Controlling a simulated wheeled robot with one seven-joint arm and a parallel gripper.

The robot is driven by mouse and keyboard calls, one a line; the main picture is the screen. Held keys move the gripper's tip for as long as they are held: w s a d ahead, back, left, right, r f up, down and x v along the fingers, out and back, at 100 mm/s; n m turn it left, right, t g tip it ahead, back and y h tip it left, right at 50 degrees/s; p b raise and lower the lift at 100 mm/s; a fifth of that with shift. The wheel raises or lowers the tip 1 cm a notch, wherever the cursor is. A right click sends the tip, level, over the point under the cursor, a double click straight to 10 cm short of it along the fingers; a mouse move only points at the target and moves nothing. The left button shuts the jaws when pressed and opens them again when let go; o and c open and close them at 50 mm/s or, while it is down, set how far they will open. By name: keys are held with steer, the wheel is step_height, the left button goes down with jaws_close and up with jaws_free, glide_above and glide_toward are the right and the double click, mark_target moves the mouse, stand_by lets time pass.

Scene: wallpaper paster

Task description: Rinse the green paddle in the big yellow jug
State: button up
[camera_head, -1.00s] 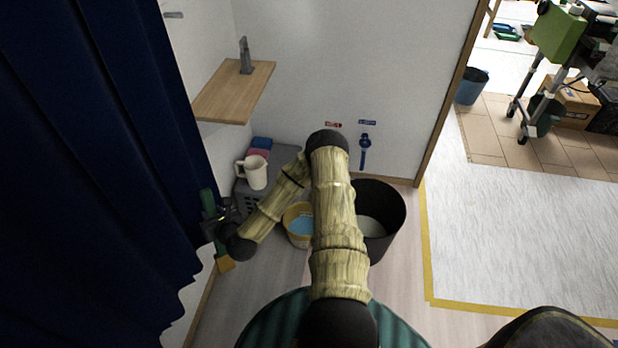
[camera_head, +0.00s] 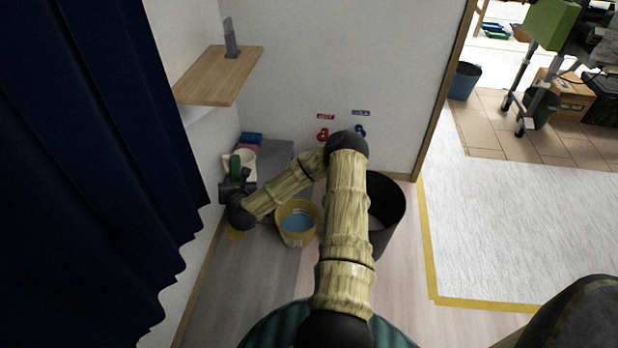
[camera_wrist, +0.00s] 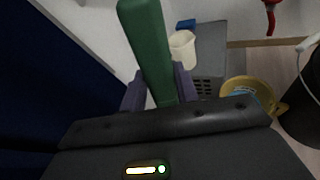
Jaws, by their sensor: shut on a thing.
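My gripper (camera_head: 236,186) is shut on the green paddle (camera_wrist: 148,45), which rises from between the fingers in the wrist view. Its top also shows above the gripper in the head view (camera_head: 235,165). The lower part of the paddle is hidden. The big yellow jug (camera_head: 296,234) stands on the floor, right of and below my gripper in the picture, with blue liquid inside (camera_head: 297,221). In the wrist view the yellow jug (camera_wrist: 234,86) is at the right, apart from the paddle.
A cream jug (camera_wrist: 182,47) stands on a grey crate (camera_wrist: 209,60) just beyond my gripper. A black bin (camera_head: 388,210) is right of the yellow jug. A wooden shelf (camera_head: 205,85) juts from the wall above. A dark blue curtain (camera_head: 120,150) hangs at the left.

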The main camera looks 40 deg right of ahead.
steer(key=s+d+f+m+g+h+b, duration=0.1)
steer(key=d+f+m+g+h+b, duration=0.1)
steer(key=d+b, duration=0.4)
steer(key=s+d+f+m+g+h+b, duration=0.1)
steer(key=d+f+m+g+h+b, duration=0.1)
steer(key=d+b, duration=0.5)
steer(key=s+d+f+m+g+h+b, duration=0.1)
steer(key=d+f+m+h+b, duration=0.3)
steer(key=d, duration=1)
steer(key=m+g+b, duration=0.1)
steer(key=b, duration=0.2)
steer(key=shift+s+d+f+m+g, duration=0.2)
steer(key=shift+s+d+m+g, duration=0.1)
steer(key=shift+s+g, duration=0.1)
step_height(320, 180, down, 17)
steer(key=b, duration=1)
steer(key=shift+r+b, duration=0.15)
steer(key=shift+b, duration=0.2)
steer(key=shift+f, duration=1.5)
steer(key=shift+w, duration=0.1)
